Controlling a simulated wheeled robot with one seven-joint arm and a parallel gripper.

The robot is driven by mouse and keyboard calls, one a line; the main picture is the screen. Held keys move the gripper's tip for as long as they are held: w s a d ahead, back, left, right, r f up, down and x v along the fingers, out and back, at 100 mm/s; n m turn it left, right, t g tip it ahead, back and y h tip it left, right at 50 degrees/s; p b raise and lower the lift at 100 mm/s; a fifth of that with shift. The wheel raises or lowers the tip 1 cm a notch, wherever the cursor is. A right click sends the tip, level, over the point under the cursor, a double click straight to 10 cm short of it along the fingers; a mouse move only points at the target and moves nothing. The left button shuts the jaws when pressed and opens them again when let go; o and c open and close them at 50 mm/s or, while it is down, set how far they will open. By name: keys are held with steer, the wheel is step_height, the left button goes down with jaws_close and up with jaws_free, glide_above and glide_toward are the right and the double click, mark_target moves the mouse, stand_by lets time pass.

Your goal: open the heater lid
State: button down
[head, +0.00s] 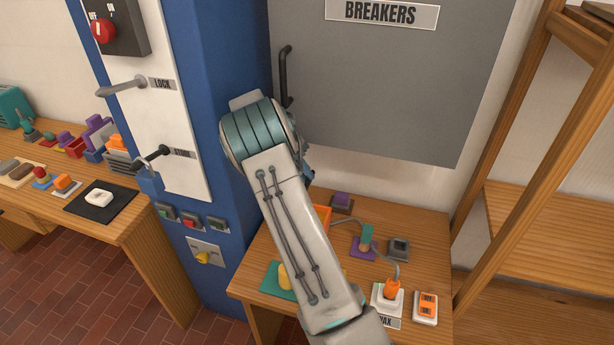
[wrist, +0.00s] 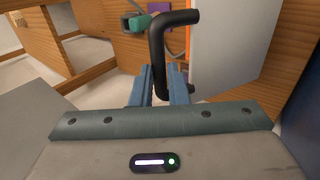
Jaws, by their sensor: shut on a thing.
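My gripper (wrist: 161,88) is shut on a black bent bar handle (wrist: 158,50) in the wrist view, with one blue finger on each side of it. The bar runs away from the fingers and bends right at its far end. In the head view my own wrist hides most of the gripper; a little blue shows at its right. A black upright handle (head: 284,72) on the grey BREAKERS cabinet (head: 390,95) shows just above my wrist, its lower part hidden. I cannot tell surely whether this is the gripped bar. No heater lid can be made out.
A blue column (head: 213,60) with a white lever panel (head: 150,100) stands left of my arm. Below is a wooden table (head: 430,240) with an orange plug (head: 392,288), cables and small blocks. Wooden shelving (head: 535,120) stands right. A cluttered bench (head: 125,225) is at left.

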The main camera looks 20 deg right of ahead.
steer(key=shift+w+a+f, duration=0.2)
steer(key=shift+w+a, duration=0.1)
steer(key=shift+a, duration=0.3)
steer(key=shift+f, duration=0.1)
steer(key=c, duration=1.4)
jaws_free()
steer(key=shift+a, duration=0.1)
steer(key=shift+w+a+f, duration=0.1)
steer(key=shift+w, duration=0.1)
steer(key=shift+d+r, duration=0.2)
steer(key=shift+d, duration=0.05)
